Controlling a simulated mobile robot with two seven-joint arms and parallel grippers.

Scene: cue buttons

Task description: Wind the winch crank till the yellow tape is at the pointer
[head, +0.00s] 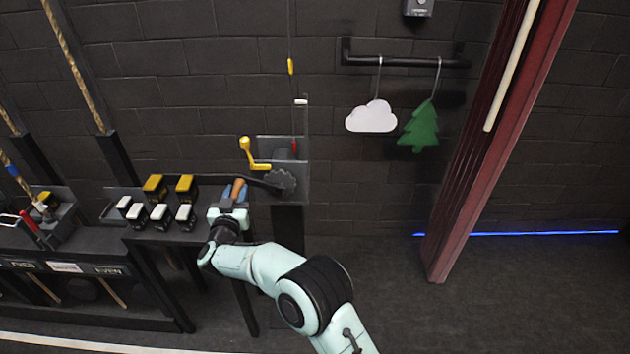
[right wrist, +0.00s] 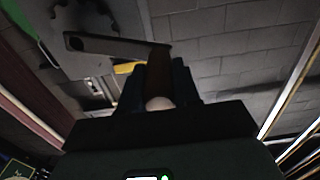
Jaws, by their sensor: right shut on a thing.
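The winch (head: 283,181) has a dark toothed wheel and sits on a grey bracket against the wall. Its dark crank arm (head: 255,183) reaches left to a brown wooden handle (head: 238,187). My right gripper (head: 234,197) is shut on this handle; in the right wrist view the handle (right wrist: 157,72) stands between the fingers, with the crank arm (right wrist: 110,45) beyond. The yellow tape (head: 290,66) is on the thin vertical line, above a small white piece (head: 301,101) that looks like the pointer. A red mark (head: 294,147) is lower on the line. My left gripper is not in view.
A yellow bent lever (head: 252,157) stands just above the crank. Several black boxes with white or yellow tops (head: 160,213) stand on the bench left of my gripper. A cloud (head: 371,117) and a green tree (head: 419,128) hang from a bar to the right.

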